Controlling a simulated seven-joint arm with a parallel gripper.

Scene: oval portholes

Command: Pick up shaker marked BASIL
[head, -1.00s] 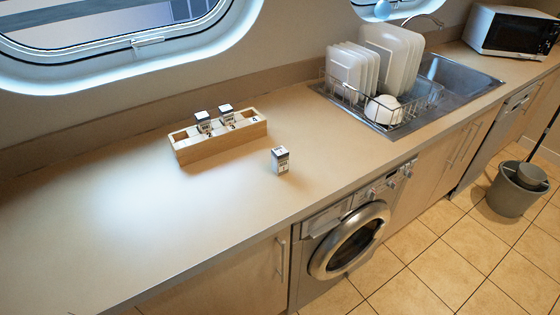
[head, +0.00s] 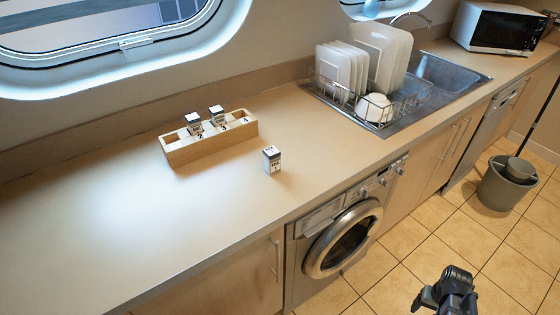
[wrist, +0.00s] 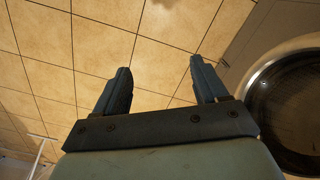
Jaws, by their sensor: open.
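Three small white shakers with dark tops are in the head view. One shaker (head: 271,160) stands alone on the counter, in front of the rack. Two others, a left one (head: 194,124) and a right one (head: 216,116), stand in a wooden rack (head: 186,155) with numbered slots. The lettering on the shakers is too small to read, so I cannot tell which is marked BASIL. My gripper (head: 432,297) is at the lower right, over the floor and well apart from the shakers. In the wrist view my gripper (wrist: 160,85) is open and empty, with floor tiles beyond the fingers.
The counter (head: 100,235) is clear around the rack and lone shaker. A dish rack (head: 350,95) with plates stands by the sink (head: 450,75). A washing machine (head: 345,240) sits under the counter edge. A grey bucket (head: 508,185) is on the floor.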

